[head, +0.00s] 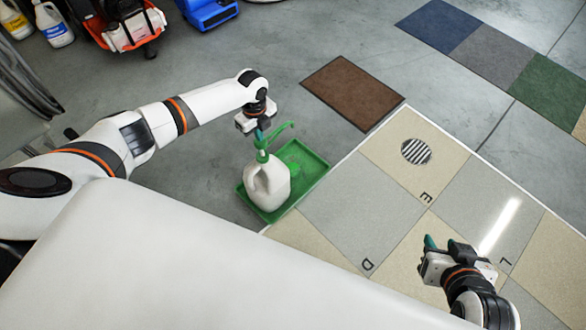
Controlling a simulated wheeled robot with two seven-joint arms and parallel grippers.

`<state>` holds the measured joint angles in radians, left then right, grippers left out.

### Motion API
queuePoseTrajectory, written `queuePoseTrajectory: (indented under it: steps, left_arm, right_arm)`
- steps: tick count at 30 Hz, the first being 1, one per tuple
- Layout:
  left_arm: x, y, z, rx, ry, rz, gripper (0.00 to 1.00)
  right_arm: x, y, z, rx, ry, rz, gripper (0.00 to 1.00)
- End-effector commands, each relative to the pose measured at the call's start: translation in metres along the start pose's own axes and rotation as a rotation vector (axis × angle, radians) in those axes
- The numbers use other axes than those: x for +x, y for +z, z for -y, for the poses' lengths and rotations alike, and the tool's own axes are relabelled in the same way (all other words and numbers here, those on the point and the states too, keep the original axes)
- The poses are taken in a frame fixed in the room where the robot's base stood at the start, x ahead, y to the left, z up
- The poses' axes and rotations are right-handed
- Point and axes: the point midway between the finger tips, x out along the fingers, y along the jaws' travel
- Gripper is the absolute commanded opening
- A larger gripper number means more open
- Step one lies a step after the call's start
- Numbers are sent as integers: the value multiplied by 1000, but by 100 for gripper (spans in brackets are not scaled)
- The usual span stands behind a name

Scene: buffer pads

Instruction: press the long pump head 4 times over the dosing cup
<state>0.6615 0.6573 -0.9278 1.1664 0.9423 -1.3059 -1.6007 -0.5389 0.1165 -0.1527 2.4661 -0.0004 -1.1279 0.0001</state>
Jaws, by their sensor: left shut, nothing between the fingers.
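A white jug (268,187) stands upright in a green tray (307,180) on the floor. Its green pump head (279,131) has a long spout reaching up and to the right. My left gripper (260,133) is shut and empty, directly above the top of the pump; I cannot tell whether its fingertips touch it. A green shape (294,157) in the tray below the spout may be the dosing cup, but it blends with the tray. My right gripper (446,243) is open and empty over the floor tiles at the lower right.
A brown mat (352,91) lies behind the tray, and a round striped disc (416,151) lies on the lettered tiles. Blue, grey and green mats lie at the upper right. Bottles and machines (126,25) stand at the upper left.

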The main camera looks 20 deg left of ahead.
Motion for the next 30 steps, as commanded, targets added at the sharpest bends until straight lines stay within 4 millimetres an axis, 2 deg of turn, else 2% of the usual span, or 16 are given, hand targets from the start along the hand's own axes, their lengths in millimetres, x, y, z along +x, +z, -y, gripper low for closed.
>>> queuePoseTrajectory:
  steps: [30]
  left_arm:
    - [17,0,0,0,-1,1,0]
  right_arm:
    - [6,45,-8,-3,19,263,36]
